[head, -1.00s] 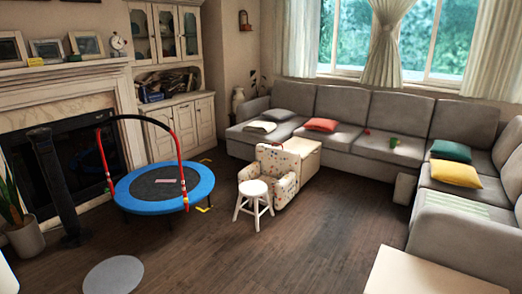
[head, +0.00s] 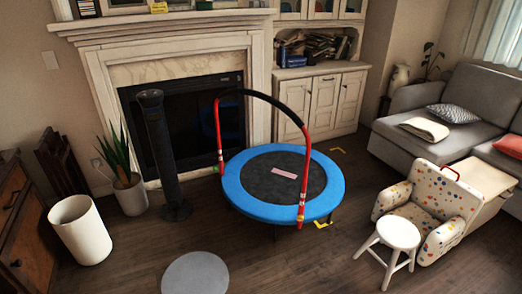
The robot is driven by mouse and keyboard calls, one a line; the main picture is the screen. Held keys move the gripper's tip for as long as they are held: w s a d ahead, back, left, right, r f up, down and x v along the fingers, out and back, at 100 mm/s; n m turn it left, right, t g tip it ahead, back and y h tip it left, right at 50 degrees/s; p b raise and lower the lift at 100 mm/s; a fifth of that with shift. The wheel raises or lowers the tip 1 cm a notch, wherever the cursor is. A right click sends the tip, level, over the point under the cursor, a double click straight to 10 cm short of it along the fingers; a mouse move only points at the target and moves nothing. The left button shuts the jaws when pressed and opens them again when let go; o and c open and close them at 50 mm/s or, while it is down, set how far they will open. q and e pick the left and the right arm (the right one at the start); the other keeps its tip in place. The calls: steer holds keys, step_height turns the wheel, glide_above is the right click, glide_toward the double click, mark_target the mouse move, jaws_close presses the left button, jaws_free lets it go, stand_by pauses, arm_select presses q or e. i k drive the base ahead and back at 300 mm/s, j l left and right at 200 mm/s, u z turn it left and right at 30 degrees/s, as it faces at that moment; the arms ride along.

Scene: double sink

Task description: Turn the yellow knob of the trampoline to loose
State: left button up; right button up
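The trampoline (head: 237,191) stands on the wood floor in front of the fireplace, near the middle of the head view. It has a blue rim, a dark mat with a pink label, and a red and black arched handlebar (head: 264,93). Neither of my grippers is in view.
A white stool (head: 399,233) and a dotted armchair (head: 432,205) stand at the right. A dark column (head: 160,150), a potted plant (head: 130,195) and a white bin (head: 82,230) stand at the left. A grey round mat (head: 195,274) lies in front. Floor between mat and stool is clear.

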mark_target(299, 217)
steer(key=i+z, duration=0.1)
steer(key=i, duration=0.5)
steer(key=i+j, duration=0.15)
steer(key=i, duration=0.4)
steer(key=z, duration=0.05)
